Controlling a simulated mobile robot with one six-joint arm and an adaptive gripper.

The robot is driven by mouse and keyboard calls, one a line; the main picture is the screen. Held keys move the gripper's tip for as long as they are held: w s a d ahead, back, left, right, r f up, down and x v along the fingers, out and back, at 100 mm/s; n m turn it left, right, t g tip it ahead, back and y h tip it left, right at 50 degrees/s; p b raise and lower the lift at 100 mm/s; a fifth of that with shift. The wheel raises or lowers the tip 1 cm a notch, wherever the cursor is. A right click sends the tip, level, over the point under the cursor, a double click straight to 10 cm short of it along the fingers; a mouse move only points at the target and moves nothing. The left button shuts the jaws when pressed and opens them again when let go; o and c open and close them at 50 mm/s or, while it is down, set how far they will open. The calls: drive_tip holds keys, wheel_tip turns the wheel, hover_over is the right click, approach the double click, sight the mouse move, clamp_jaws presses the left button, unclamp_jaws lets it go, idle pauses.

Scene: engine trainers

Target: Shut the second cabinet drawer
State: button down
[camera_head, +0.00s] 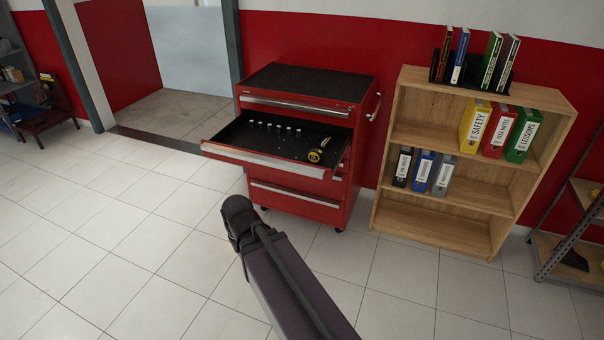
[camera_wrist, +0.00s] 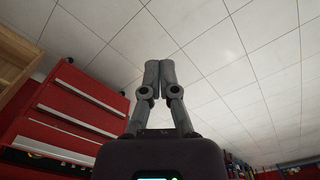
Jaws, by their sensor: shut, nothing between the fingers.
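The red tool cabinet (camera_head: 345,120) stands against the red wall in the head view. Its second drawer (camera_head: 265,158) from the top is pulled out toward the front left; the drawers above and below it look shut. In the drawer lie several small metal sockets and a yellow-black tape measure (camera_head: 317,154). In the wrist view my gripper (camera_wrist: 160,66) has its fingers together and empty, over floor tiles. The cabinet (camera_wrist: 70,105) shows at the left there, apart from the fingers. In the head view my arm reaches in front of the cabinet; the fingers cannot be made out.
A wooden bookshelf (camera_head: 405,112) with binders stands right of the cabinet. A metal shelf (camera_head: 575,215) is at the far right edge. A small dark red stand (camera_head: 48,112) is at the far left. The tiled floor (camera_head: 100,240) left and front of the cabinet is clear.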

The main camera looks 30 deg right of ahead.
sight(298, 176)
drive_tip(key=shift+w+d, duration=0.1)
drive_tip(key=shift+d, duration=0.05)
drive_tip(key=shift+f, duration=0.1)
drive_tip(key=w+d+f+n+t+h+b, duration=0.3)
drive_tip(key=w+d+n+t+h+b, duration=0.2)
drive_tip(key=w+d+n+b, duration=0.7)
drive_tip(key=w+d+f+n+t+h+b, duration=0.4)
drive_tip(key=w+d+n+t+h+b, duration=0.2)
drive_tip(key=w+d+n+h+b, duration=0.3)
drive_tip(key=w+d+n+b, duration=0.3)
drive_tip(key=n+b, duration=0.1)
drive_tip(key=b, duration=0.1)
drive_tip(key=shift+n, duration=0.3)
drive_tip(key=shift+w+f, duration=0.1)
drive_tip(key=x, duration=1.4)
